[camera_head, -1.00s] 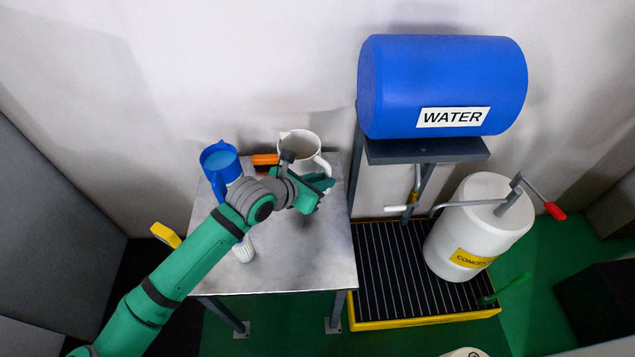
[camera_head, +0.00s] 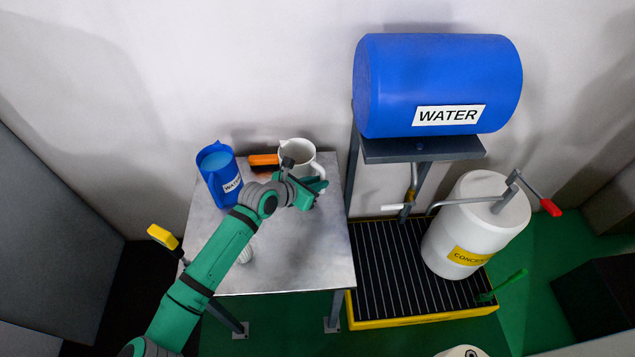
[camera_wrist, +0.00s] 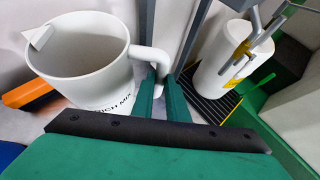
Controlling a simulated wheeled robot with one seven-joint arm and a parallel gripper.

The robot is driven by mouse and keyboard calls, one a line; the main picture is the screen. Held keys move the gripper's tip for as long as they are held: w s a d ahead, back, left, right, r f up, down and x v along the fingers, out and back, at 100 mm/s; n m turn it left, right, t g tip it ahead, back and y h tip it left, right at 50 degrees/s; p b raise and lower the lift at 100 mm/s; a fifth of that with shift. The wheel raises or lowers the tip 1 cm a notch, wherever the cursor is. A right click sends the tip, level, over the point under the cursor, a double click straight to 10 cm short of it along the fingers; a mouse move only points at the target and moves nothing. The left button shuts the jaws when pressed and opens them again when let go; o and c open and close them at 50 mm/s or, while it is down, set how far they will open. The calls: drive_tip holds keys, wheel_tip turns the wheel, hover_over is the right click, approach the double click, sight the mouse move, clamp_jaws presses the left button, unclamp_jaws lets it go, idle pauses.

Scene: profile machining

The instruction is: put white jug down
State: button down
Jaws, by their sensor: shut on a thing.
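The white jug (camera_head: 297,152) is at the back right of the metal table (camera_head: 300,250). It stands roughly upright, with its open mouth up. In the wrist view the jug (camera_wrist: 78,62) fills the left side, with its handle at its right and part of a "RICH MIX" label below. My gripper (camera_wrist: 160,88) is shut on the jug's handle. In the head view my gripper (camera_head: 316,186) is at the front right of the jug and hides its lower part. I cannot tell whether its base touches the tabletop.
A blue water jug (camera_head: 220,175) stands at the table's left. An orange object (camera_head: 263,160) lies between the jugs. The table's front right is clear. Right of it are a drip tray (camera_head: 395,280), white drum (camera_head: 470,225) and blue water tank (camera_head: 440,80).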

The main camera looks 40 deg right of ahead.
drive_tip(key=c, duration=1.7)
unclamp_jaws()
drive_tip(key=shift+f, duration=0.1)
drive_tip(key=shift+c, duration=0.2)
drive_tip(key=v, duration=1.2)
